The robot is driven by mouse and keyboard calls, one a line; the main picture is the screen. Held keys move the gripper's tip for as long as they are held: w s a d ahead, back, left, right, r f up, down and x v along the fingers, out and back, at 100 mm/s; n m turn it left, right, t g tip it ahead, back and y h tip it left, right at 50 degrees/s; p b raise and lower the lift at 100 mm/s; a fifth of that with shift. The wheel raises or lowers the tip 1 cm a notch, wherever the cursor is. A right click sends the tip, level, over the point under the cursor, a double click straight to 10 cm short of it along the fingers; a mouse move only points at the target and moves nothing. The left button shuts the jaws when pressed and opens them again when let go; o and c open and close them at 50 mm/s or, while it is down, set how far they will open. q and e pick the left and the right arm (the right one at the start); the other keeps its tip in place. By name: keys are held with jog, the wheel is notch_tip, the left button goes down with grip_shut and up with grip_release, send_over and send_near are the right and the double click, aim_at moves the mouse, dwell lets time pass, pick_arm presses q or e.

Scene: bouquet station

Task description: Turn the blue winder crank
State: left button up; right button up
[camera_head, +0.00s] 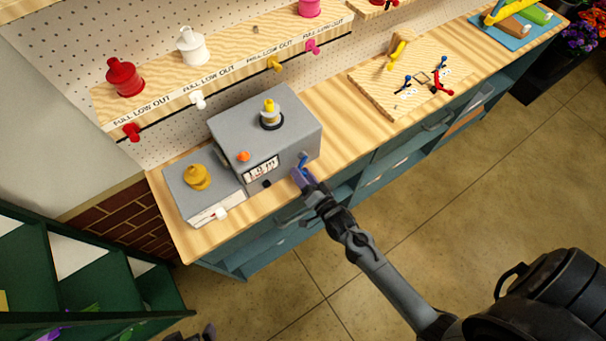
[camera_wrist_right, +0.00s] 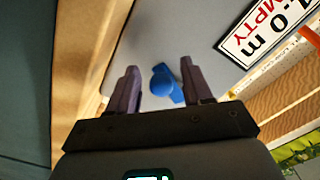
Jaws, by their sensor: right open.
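The blue winder crank (camera_head: 303,160) sits on the right side of the grey winder box (camera_head: 225,129), low near the front corner. In the right wrist view the crank (camera_wrist_right: 166,84) shows as a round blue hub with a short arm. My right gripper (camera_head: 304,175) is at the crank, its fingers partly covering it. In the wrist view the right gripper (camera_wrist_right: 160,68) is open, with the crank between its two purple fingers and a gap on each side. A dark purplish tip at the bottom edge of the head view looks like my left gripper (camera_head: 206,333); its jaws cannot be made out.
The box front carries a label (camera_head: 261,170) reading "1.0 m" and "EMPTY" in the wrist view. A lower grey unit (camera_head: 177,187) with a yellow knob adjoins it at left. A wooden board with small tools (camera_head: 375,96) lies farther right; the bench between is clear.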

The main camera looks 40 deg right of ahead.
jog(key=shift+s, duration=0.1)
jog(key=s, duration=1)
jog(key=shift+s+b, duration=0.3)
jog(key=shift+s, duration=0.05)
